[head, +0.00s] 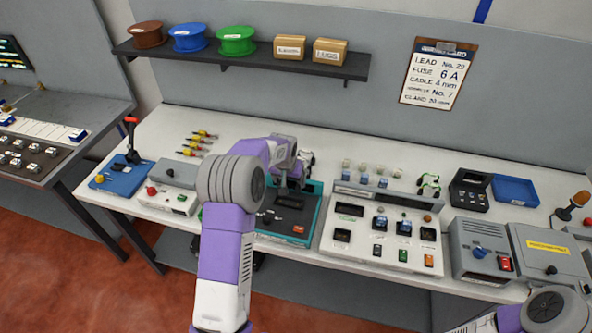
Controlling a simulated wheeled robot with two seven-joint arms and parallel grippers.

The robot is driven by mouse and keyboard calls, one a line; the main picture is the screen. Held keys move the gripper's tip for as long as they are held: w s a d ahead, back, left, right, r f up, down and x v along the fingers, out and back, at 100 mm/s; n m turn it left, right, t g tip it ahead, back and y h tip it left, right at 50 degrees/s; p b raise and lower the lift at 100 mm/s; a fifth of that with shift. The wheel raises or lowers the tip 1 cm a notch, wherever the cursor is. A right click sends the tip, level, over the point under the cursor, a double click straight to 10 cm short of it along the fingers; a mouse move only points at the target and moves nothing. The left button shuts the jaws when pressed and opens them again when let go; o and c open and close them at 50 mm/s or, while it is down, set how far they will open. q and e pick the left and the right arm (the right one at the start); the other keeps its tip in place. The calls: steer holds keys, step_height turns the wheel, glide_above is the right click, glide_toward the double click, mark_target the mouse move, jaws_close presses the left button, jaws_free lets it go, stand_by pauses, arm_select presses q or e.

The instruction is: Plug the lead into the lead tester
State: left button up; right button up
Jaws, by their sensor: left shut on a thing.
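My left gripper (288,186) points down over the back part of a teal-edged device (304,229) with a black top. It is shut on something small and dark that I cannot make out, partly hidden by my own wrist. A black and green looped lead (429,184) sits at the back of the bench, right of the middle. Which device is the lead tester I cannot tell for sure. My right arm shows at the bottom right, but its gripper is out of view.
A white panel (372,253) with switches stands right of the teal device. Grey boxes (480,252), a dark instrument (469,191) and a blue tray (515,190) are further right. Yellow-red plugs (198,143) lie back left. A shelf (250,63) with spools hangs above.

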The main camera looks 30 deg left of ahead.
arm_select(q)
steer(key=shift+s+f+b, duration=0.2)
steer(key=shift+f+b, duration=1.2)
steer(key=shift+f, duration=0.85)
steer(key=shift+s, duration=0.1)
steer(key=shift+f+b, duration=1)
steer(key=shift+b, duration=0.1)
stand_by(1.2)
steer(key=o, duration=0.8)
steer(key=shift+o, duration=0.2)
